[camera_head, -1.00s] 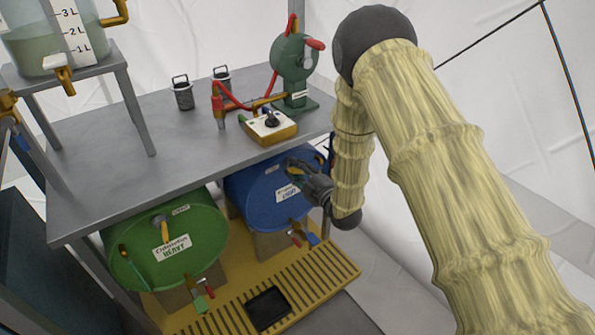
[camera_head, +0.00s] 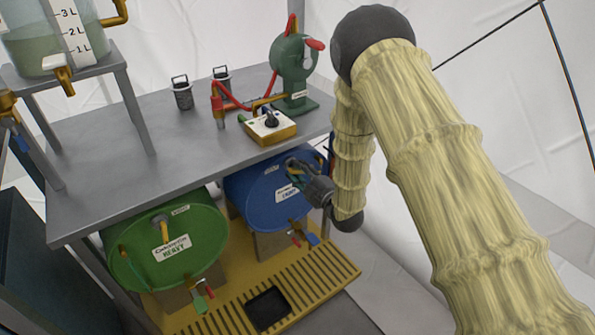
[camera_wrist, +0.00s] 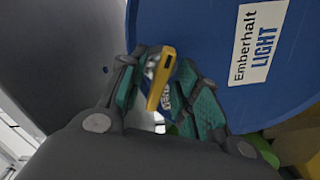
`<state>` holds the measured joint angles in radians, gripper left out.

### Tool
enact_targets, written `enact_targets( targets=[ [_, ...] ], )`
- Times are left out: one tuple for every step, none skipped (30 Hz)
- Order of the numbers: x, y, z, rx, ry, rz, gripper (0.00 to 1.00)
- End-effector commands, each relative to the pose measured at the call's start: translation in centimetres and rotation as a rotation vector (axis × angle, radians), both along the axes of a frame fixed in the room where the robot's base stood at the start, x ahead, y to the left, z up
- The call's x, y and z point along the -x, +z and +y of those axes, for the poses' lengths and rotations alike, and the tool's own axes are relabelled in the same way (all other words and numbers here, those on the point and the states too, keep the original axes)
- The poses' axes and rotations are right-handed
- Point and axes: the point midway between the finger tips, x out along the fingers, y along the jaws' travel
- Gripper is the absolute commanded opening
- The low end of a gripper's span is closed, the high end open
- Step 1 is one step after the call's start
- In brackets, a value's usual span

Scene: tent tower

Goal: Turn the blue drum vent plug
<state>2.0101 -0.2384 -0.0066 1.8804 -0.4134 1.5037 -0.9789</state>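The blue drum (camera_head: 262,205) lies under the right part of the bench, its label reading Emberhalt LIGHT in the wrist view (camera_wrist: 258,45). My gripper (camera_head: 298,172) is at the upper part of the drum's front. In the wrist view, its teal-padded fingers (camera_wrist: 165,85) are drawn in close on both sides of the vent plug, whose yellow handle (camera_wrist: 161,80) shows between them. The gripper looks shut on the plug, though the contact points are partly hidden. In the head view, the gripper hides most of the plug.
The green drum (camera_head: 195,240) lies to the left. A slatted yellow tray (camera_head: 325,277) lies in front.

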Motion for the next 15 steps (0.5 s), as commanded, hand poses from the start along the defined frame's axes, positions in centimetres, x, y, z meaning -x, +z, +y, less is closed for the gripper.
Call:
enact_targets(
  targets=[
    [0.4, 0.0, -0.4, 0.000, -0.001, 0.000, 0.32],
    [0.8, 0.0, -0.6, 0.000, -0.001, 0.000, 0.32],
    [1.3, 0.0, -1.0, 0.001, -0.001, 0.001, 0.32],
    [1.7, 0.0, -1.3, 0.001, -0.002, 0.002, 0.32],
    [2.1, 0.0, -1.7, 0.001, -0.002, 0.001, 0.32],
    [2.7, 0.0, -2.1, 0.001, -0.002, 0.002, 0.32],
    [3.2, 0.0, -2.4, 0.001, -0.002, 0.002, 0.32],
    [3.7, 0.0, -2.7, 0.000, -0.002, 0.001, 0.32],
    [4.3, 0.0, -3.2, 0.000, -0.001, 0.002, 0.32],
    [4.7, 0.0, -3.5, 0.000, -0.001, 0.002, 0.32],
    [5.2, 0.0, -3.8, 0.000, -0.001, 0.002, 0.32],
    [5.7, 0.0, -4.3, 0.000, -0.001, 0.002, 0.32],
    [6.1, 0.0, -4.6, 0.000, -0.002, 0.001, 0.32],
    [6.5, 0.0, -4.9, 0.000, -0.002, 0.002, 0.32],
    [7.0, 0.0, -5.2, 0.000, -0.002, 0.001, 0.32]
  ],
)
